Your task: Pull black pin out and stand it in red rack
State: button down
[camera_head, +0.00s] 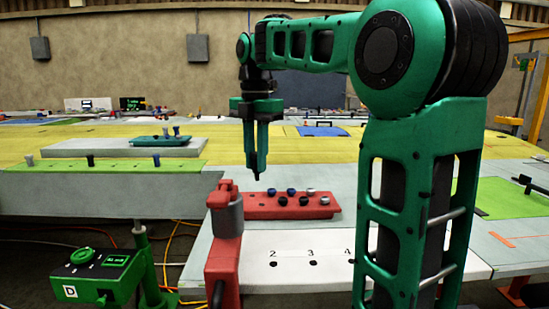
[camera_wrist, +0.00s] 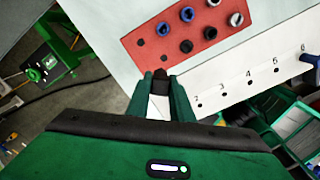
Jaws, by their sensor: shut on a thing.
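My gripper (camera_head: 257,168) is shut on a black pin (camera_head: 257,177), which points down from the fingertips. In the wrist view the pin's dark end (camera_wrist: 160,80) shows between the green fingers, beside the near left end of the red rack (camera_wrist: 226,38). In the head view the pin hangs above the left part of the rack (camera_head: 262,211), apart from it. The rack holds several blue, black and grey pins. Two dark empty holes (camera_wrist: 163,58) show at its left end in the wrist view. The held pin's lower length is partly hidden.
A white board (camera_head: 285,245) with numbered holes lies in front of the rack. A red post (camera_head: 224,240) with a grey cylinder stands close left. A green strip (camera_head: 120,165) at the left bears several pins, one black. A green control box (camera_head: 95,275) stands front left.

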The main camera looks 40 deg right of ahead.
jog(key=shift+d, duration=0.55)
jog(key=shift+f, duration=0.1)
jog(key=shift+f, duration=3.1)
jog(key=shift+s, duration=0.2)
jog(key=shift+f, duration=0.1)
jog(key=shift+f, duration=1.3)
